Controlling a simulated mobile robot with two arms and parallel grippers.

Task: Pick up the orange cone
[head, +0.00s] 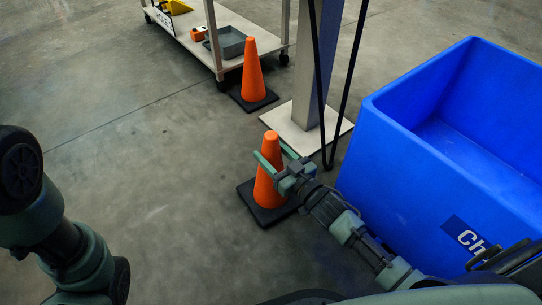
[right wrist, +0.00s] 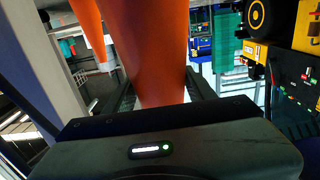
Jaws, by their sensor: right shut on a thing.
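The near orange cone (head: 266,188) stands upright on its black square base on the grey floor, left of the blue bin. My right gripper (head: 270,160) is shut on this cone's upper part, one finger on each side. In the right wrist view the orange cone (right wrist: 155,50) fills the middle between the fingers. A second orange cone (head: 253,75) stands farther back beside the cart; an orange cone also shows at the upper left of the right wrist view (right wrist: 88,25). My left arm is at the left edge of the head view, but its gripper does not show.
A large blue bin (head: 400,165) stands close on the right. A grey post (head: 317,70) on a pale base plate (head: 300,130) rises behind the near cone, with black cables beside it. A wheeled cart (head: 205,50) holds a grey tray. The floor at left is clear.

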